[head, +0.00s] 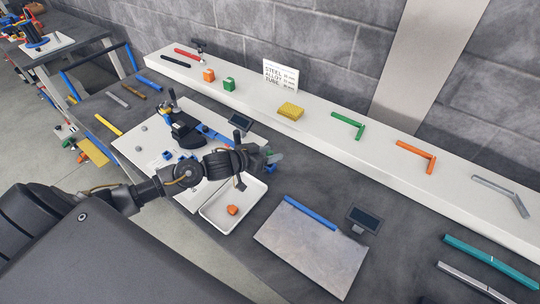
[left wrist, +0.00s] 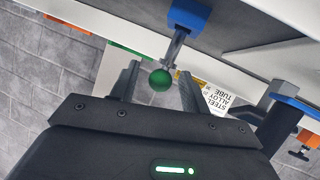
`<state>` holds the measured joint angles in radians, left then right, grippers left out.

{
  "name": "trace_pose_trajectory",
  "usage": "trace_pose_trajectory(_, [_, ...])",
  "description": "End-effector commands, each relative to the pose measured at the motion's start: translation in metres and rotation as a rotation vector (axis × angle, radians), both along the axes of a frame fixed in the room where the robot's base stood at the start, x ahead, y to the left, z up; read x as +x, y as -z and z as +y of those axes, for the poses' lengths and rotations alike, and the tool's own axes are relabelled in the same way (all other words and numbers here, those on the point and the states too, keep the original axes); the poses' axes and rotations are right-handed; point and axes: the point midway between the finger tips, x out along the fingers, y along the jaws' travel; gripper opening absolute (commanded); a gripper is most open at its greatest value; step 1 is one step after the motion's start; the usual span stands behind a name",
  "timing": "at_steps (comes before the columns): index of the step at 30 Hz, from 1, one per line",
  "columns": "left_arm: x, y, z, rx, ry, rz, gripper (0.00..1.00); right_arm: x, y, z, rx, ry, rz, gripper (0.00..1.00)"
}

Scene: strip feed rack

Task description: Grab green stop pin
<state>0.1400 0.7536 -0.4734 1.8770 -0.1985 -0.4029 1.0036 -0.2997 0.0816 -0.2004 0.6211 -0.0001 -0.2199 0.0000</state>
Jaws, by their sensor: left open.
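The green stop pin shows in the left wrist view as a round green knob (left wrist: 160,79) on a metal shaft. The shaft runs up to a blue block (left wrist: 188,15). My left gripper (left wrist: 160,88) is open, with one finger on each side of the knob in that view. I cannot tell whether a finger touches it. In the head view my left gripper (head: 273,158) is beyond the white tray, close to the blue block (head: 269,169). The pin is mostly hidden there. My right gripper is in neither view.
A grey plate (head: 310,252) and a small dark display (head: 364,218) are to the right. A long white ledge (head: 330,155) holding green, orange and grey angled pieces runs behind.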

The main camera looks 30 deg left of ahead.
Motion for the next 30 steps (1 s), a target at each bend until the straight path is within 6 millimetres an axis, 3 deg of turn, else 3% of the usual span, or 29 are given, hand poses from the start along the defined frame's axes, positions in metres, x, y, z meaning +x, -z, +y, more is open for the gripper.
trace_pose_trajectory(9, [0.0041, 0.0026, -0.0022, 0.0, 0.001, 0.0, 0.45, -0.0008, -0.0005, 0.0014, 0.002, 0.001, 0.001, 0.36])
trace_pose_trajectory(20, [0.004, 0.0024, -0.002, 0.0, 0.0, 0.0, 0.0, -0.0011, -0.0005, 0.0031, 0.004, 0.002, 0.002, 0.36])
trace_pose_trajectory(30, [0.0043, -0.0001, -0.0018, 0.001, 0.0, -0.001, 0.0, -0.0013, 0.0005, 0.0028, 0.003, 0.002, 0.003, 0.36])
